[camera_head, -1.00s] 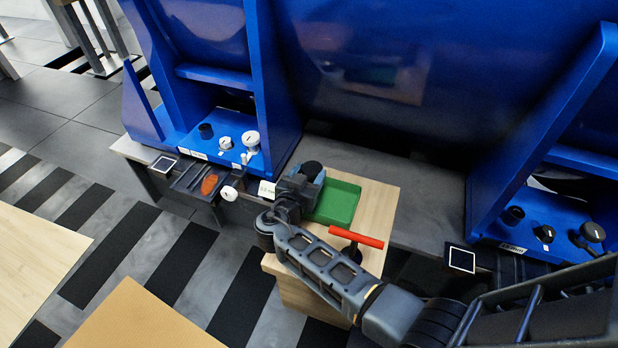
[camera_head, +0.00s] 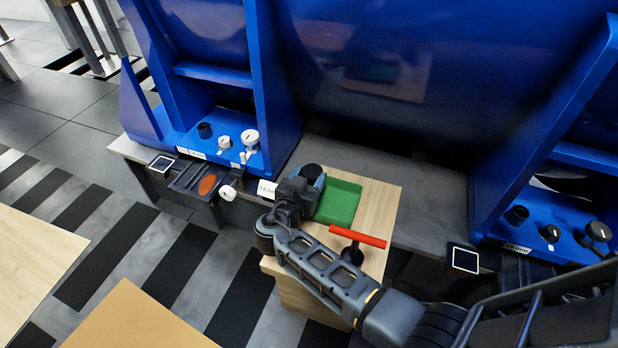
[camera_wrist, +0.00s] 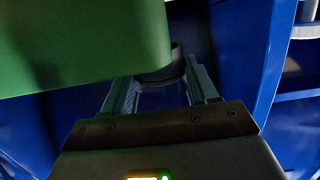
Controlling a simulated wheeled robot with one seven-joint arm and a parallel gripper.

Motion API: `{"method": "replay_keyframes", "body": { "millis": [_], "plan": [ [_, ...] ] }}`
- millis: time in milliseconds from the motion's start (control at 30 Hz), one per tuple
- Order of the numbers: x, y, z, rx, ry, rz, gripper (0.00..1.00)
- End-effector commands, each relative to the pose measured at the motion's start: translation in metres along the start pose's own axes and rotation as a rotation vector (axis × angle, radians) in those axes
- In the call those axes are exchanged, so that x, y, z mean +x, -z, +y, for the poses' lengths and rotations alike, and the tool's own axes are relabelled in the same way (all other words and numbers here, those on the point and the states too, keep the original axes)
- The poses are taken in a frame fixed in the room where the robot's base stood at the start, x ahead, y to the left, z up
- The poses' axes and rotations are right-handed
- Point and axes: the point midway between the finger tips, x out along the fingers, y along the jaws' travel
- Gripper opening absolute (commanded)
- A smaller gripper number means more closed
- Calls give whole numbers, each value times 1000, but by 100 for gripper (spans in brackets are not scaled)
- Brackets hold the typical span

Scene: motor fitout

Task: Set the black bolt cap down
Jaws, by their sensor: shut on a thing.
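The black bolt cap (camera_head: 312,171) is held in my gripper at the back left corner of the green tray (camera_head: 341,203). In the wrist view, my gripper (camera_wrist: 165,78) has its two fingers on either side of the dark cap (camera_wrist: 178,66). The green tray (camera_wrist: 80,45) fills the upper left there and hides part of the cap. I cannot tell whether the cap touches the tray. The tray sits on a light wooden block (camera_head: 378,205).
A red-handled tool (camera_head: 357,236) stands at the block's front. Blue motor supports rise behind on both sides, with black and white caps on the left foot (camera_head: 225,142) and black ones on the right foot (camera_head: 550,233). A dark tray (camera_head: 199,183) hangs at the left.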

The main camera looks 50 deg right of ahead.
Motion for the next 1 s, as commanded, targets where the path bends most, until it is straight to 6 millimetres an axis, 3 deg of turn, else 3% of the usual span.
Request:
{"method": "replay_keyframes", "body": {
  "millis": [100,133,400,667,933,1000],
  "plan": [
    [0,-1,0,0,0,0,29],
    [0,-1,0,0,0,0,59],
    [0,-1,0,0,0,0,84],
    [0,1,0,0,0,0,84],
    [-4,19,0,0,0,1,84],
    [-23,12,-1,-2,5,0,84]
  ]
}}
